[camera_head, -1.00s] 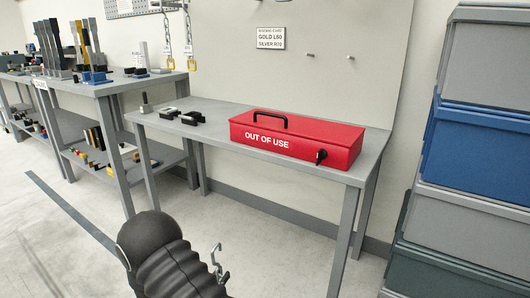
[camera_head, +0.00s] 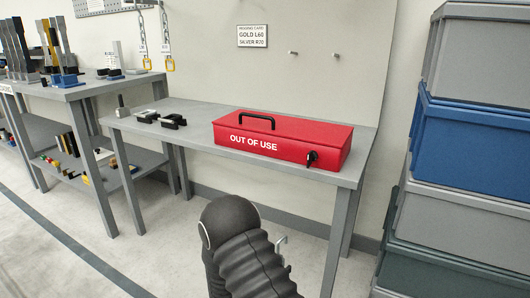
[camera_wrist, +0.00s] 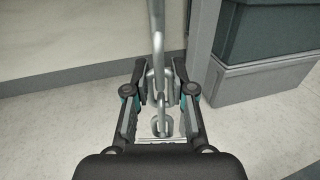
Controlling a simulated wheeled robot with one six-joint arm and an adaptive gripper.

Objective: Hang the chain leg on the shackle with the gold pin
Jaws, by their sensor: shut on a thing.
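In the wrist view my gripper (camera_wrist: 160,85) is shut on a grey metal chain leg (camera_wrist: 163,122). A long bright link runs up out of the jaws, and smaller links and a pale tag lie toward the palm. In the head view my arm hides most of the gripper; a bit of bright metal shows beside it. At the top left, two hanging chains end in yellowish fittings, a left one (camera_head: 146,62) and a right one (camera_head: 170,64), each with a white tag. They are too small to tell which pin is gold. My gripper is low and well away from them.
A red "OUT OF USE" toolbox (camera_head: 283,138) stands on the grey table (camera_head: 200,107), with black clamps (camera_head: 162,119) at its left. Stacked crates (camera_head: 465,120) stand at the right. A wall card (camera_head: 253,36) reads GOLD L60, SILVER R70. Floor before the table is open.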

